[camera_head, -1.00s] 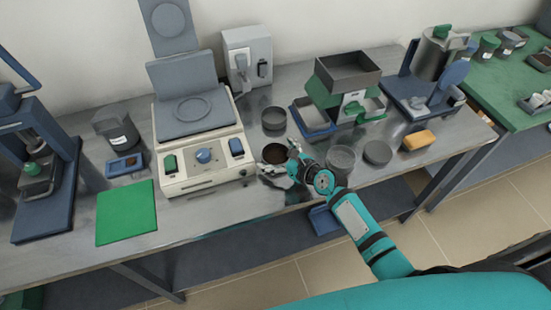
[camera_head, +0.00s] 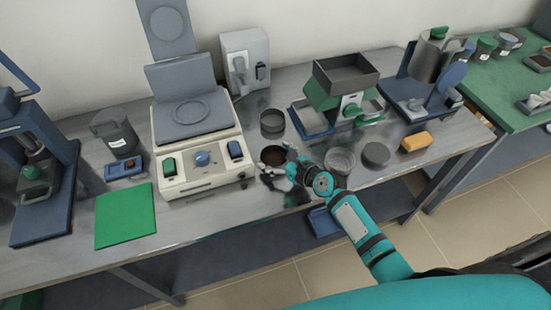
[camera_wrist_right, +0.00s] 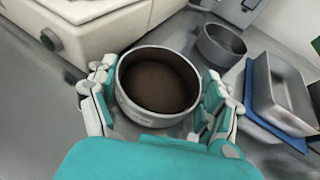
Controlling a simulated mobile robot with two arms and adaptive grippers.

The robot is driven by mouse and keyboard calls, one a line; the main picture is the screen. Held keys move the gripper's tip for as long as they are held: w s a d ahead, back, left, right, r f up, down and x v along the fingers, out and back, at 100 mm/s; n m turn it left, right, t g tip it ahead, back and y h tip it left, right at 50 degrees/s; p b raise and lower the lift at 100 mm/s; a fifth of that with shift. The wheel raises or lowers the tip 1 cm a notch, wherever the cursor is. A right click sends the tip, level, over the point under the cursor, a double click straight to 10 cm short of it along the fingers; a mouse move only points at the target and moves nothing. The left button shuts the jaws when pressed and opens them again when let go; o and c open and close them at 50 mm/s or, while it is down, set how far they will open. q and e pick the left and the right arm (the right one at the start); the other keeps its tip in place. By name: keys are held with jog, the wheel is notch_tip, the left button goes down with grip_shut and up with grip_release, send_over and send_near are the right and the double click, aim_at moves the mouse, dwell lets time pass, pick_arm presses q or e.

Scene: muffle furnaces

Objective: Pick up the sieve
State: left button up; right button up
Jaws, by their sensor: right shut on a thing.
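The sieve (camera_head: 273,156) is a round grey metal ring with dark brown material inside. It is beside the right front of the cream machine. In the right wrist view the sieve (camera_wrist_right: 158,82) is upright, with its open top facing the camera. My right gripper (camera_head: 277,168) is shut on it, one finger on each side of its wall. The fingers also show at both sides in the right wrist view (camera_wrist_right: 160,92). The sieve's underside is hidden, so I cannot tell whether it touches the bench. My left gripper is not in view.
An empty round pan (camera_head: 272,122) stands behind the sieve. The cream machine (camera_head: 203,172) is close on the left. A splitter with a tray (camera_head: 312,122) is behind right. A round container (camera_head: 340,160) and a grey disc (camera_head: 376,155) are to the right on the bench.

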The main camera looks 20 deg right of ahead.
aim_at(277, 163)
notch_tip(277, 163, up, 4)
jog(key=shift+s+f+p, duration=0.15)
jog(key=shift+p, duration=0.3)
jog(key=s+d, duration=0.2)
jog(key=s, duration=0.2)
jog(key=s+d+r+b, duration=0.1)
jog(key=s+d, duration=0.1)
jog(key=s, duration=0.3)
jog(key=s+d+b, duration=0.1)
jog(key=s+d, duration=0.1)
jog(key=s, duration=0.3)
jog(key=shift+s+d+r, duration=0.15)
jog(key=shift+d, duration=0.2)
